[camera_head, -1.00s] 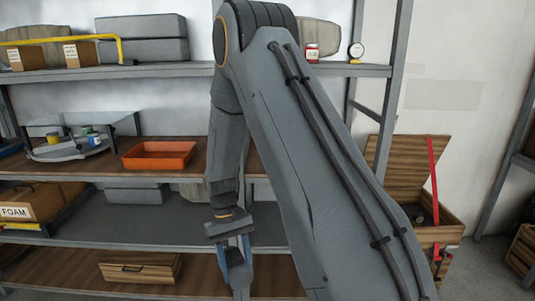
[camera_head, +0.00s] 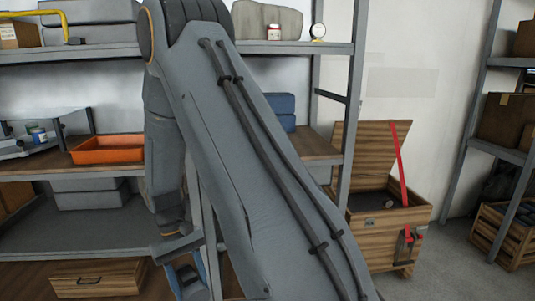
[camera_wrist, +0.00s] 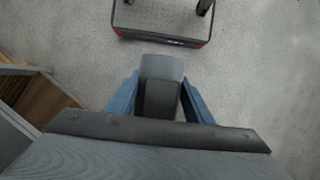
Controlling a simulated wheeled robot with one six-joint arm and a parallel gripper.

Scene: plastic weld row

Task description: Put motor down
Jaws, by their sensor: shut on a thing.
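My gripper (camera_head: 187,277) hangs low at the lower left of the head view, in front of the lower shelves. In the wrist view my gripper (camera_wrist: 160,100) has its blue fingers shut on either side of a grey, blocky thing, which I take to be the motor (camera_wrist: 162,68). It is held above the grey floor, with no surface touching it in view. In the head view the motor cannot be made out clearly behind the fingers and arm.
A shelf rack (camera_head: 110,55) stands at the left, with an orange tray (camera_head: 108,149) and a wooden drawer box (camera_head: 97,279). An open wooden chest (camera_head: 388,231) stands at right. Another rack (camera_head: 470,110) and a wooden crate (camera_head: 503,238) are further right. Floor between them is free.

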